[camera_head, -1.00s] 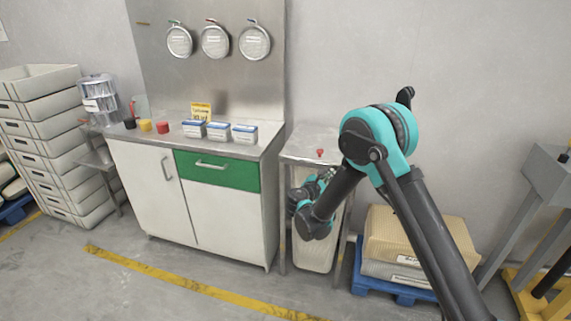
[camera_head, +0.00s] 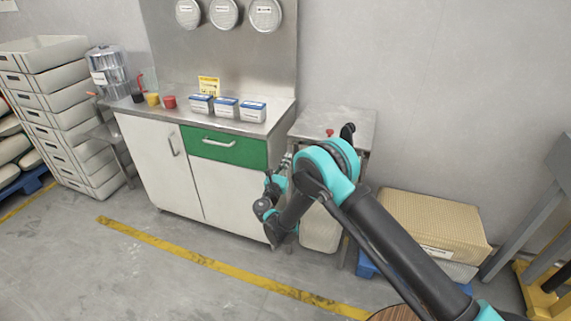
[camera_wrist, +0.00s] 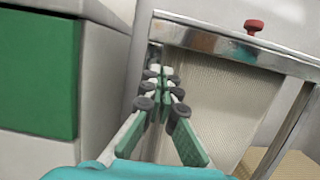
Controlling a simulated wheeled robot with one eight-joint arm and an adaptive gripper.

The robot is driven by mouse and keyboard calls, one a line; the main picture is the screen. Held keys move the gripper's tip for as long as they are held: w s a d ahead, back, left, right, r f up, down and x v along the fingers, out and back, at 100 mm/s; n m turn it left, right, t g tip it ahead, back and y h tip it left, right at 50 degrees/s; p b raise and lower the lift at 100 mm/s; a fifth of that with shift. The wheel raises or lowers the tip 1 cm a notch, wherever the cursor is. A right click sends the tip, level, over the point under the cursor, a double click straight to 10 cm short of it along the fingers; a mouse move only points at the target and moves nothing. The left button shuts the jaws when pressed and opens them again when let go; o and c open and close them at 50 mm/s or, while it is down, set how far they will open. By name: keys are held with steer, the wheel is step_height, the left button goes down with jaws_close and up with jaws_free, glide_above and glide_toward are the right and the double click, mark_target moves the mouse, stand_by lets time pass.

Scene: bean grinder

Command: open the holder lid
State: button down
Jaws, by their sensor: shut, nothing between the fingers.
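The holder is a metal frame beside the cabinet, with a flat grey metal lid (camera_head: 350,122) on top and a red knob (camera_head: 329,132) near its front edge. The lid lies flat and closed. The red knob (camera_wrist: 253,26) also shows in the wrist view, to the upper right of the fingers. My gripper (camera_wrist: 160,78) is shut and empty, in front of the holder's left front corner, just below the top front rim (camera_wrist: 230,48). In the head view my gripper (camera_head: 286,163) is partly hidden by my arm. A pale bag or bin (camera_head: 321,230) hangs inside the frame.
The white cabinet (camera_head: 160,165) with a green drawer (camera_head: 223,147) stands close on the left, carrying several small boxes. Sacks (camera_head: 437,225) on a blue pallet lie to the right.

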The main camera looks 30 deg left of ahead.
steer(key=w+a+r, duration=0.1)
steer(key=w+r, duration=0.4)
steer(key=shift+r, duration=0.15)
steer(key=shift+r, duration=0.1)
stand_by(0.4)
